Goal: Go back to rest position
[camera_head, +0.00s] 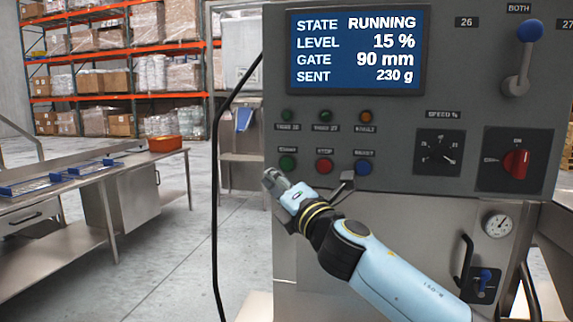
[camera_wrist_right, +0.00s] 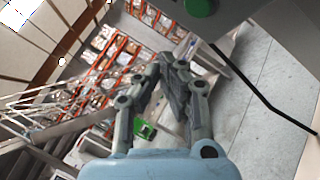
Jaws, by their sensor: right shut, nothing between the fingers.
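My right gripper (camera_head: 271,180) is in front of the lower left of a grey control panel (camera_head: 390,110), just left of and below the green button (camera_head: 287,162). Its fingers are shut and empty, as the right wrist view (camera_wrist_right: 165,68) also shows. The green button appears at the top of that view (camera_wrist_right: 200,6), apart from the fingertips. The panel display (camera_head: 355,50) reads RUNNING, level 15 %, gate 90 mm, sent 230 g. A red button (camera_head: 324,166) and a blue button (camera_head: 363,167) are right of the green one. My left gripper is not in view.
A black cable (camera_head: 216,180) hangs along the panel's left side. A steel bench (camera_head: 110,170) with blue trays (camera_head: 40,184) and an orange bin (camera_head: 164,144) stands at left. A lever with a blue knob (camera_head: 529,31) is at upper right. Bare floor lies between bench and panel.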

